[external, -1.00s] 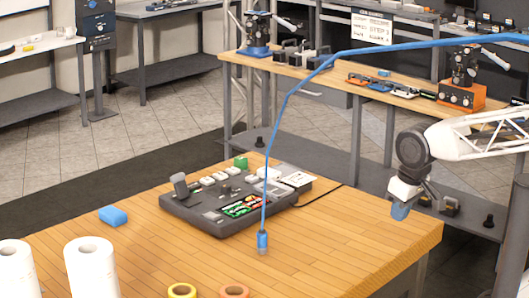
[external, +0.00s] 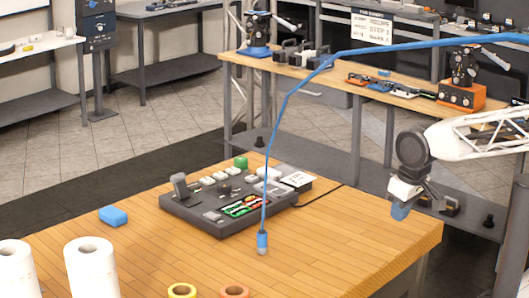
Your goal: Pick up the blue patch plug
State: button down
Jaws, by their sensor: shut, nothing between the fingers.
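Whether the tip touches the wood is hard to tell. My gripper (external: 400,211), with blue fingertips, is shut and empty. It points down near the table's right corner, well to the right of the plug and apart from it.
A dark console (external: 225,205) with buttons sits just behind the plug. White rolls (external: 92,270) and tape rolls (external: 182,291) line the front. The wooden table (external: 345,240) is clear between plug and gripper.

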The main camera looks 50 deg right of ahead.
dwell(0.4)
jog(key=c, duration=0.8)
grip_release()
jog(key=w+a+f+m+g+y, duration=0.1)
jog(key=w+a+f+m+y, duration=0.4)
jog(key=w, duration=0.3)
jog(key=m+t+y, duration=0.6)
jog(key=m+t, duration=0.1)
jog(key=m, duration=1.3)
send_near(262, 235)
jog(key=w+f, duration=0.1)
jog(key=w+a+f, duration=0.1)
jog(key=w+f, duration=0.1)
jog(key=shift+w+a, duration=0.2)
jog(key=shift+a, duration=0.1)
